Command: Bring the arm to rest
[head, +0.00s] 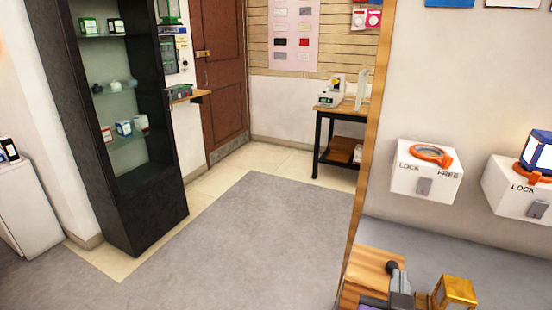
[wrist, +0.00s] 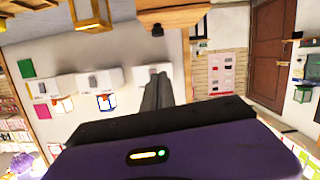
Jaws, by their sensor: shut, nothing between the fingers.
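My gripper (head: 400,280) shows at the bottom right of the head view, in front of a wooden surface and beside a gold-framed object. Its dark grey fingers are together with nothing held between them. In the wrist view my gripper (wrist: 158,90) points away from the camera, its fingers shut and empty. Part of my arm is cut off by the lower edge of the head view.
A wooden ledge (head: 375,270) and a gold object (head: 455,292) are close to my gripper. White lock boxes (head: 425,172) are on the right wall. A black glass-shelved cabinet (head: 150,190) stands left. Grey carpet (head: 250,230) is clear between.

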